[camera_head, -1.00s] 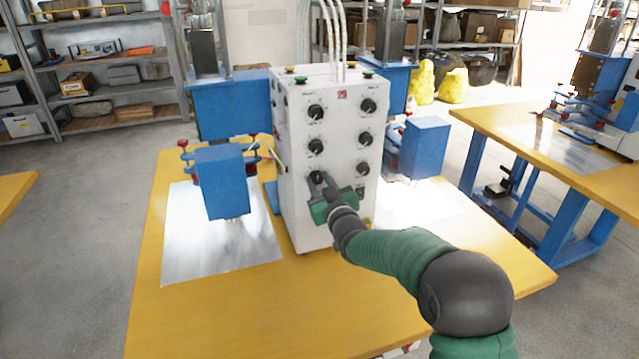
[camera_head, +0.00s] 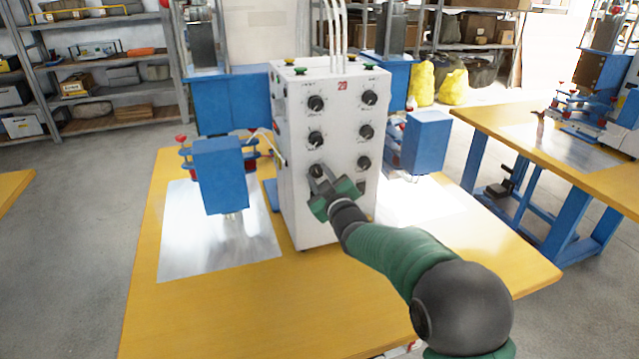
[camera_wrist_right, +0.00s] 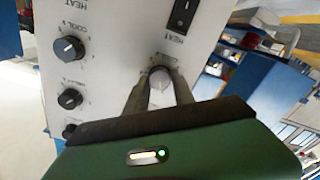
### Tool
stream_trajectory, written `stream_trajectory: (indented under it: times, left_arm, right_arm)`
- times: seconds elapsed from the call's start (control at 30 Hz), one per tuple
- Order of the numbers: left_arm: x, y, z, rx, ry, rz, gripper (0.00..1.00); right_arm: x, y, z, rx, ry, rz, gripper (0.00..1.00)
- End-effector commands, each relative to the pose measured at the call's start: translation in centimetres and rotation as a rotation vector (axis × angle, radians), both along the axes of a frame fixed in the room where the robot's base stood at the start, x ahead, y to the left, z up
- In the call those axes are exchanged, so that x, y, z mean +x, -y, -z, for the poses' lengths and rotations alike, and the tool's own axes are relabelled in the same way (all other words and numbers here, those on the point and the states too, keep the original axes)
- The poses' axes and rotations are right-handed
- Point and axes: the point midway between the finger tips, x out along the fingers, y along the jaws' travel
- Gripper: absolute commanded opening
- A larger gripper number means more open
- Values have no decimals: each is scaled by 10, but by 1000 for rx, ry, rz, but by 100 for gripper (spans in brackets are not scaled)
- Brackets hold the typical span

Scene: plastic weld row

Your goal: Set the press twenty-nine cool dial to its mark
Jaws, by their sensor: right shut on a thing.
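A white control box (camera_head: 300,215) marked 29 stands on the yellow table, with two columns of black dials on its front. My right gripper (camera_head: 323,177) is at the lowest dial of the left column (camera_head: 316,170). In the right wrist view the gripper (camera_wrist_right: 158,92) has its two fingers on either side of this round knob (camera_wrist_right: 159,78), shut on it. The knob's label and mark are too blurred to read. Another dial (camera_wrist_right: 68,48) in that view has a label beginning "COOL". My left gripper is not in view.
Blue press heads flank the box, one at left (camera_head: 220,175) and one at right (camera_head: 425,142). A metal sheet (camera_head: 215,245) lies on the yellow table (camera_head: 230,315). A second table (camera_head: 500,130) stands at right. The front of the table is clear.

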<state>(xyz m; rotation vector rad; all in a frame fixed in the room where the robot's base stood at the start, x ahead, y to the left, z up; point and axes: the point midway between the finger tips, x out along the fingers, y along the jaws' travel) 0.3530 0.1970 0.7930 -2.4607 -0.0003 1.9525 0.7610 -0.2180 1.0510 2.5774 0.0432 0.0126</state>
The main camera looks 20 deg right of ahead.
Motion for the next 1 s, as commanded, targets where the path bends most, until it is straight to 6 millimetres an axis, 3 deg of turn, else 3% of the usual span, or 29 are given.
stream_trajectory:
  times: [1.0]
  left_arm:
    - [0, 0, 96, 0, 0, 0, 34]
  right_arm:
    - [0, -4, 12, -966, 27, -6, 0]
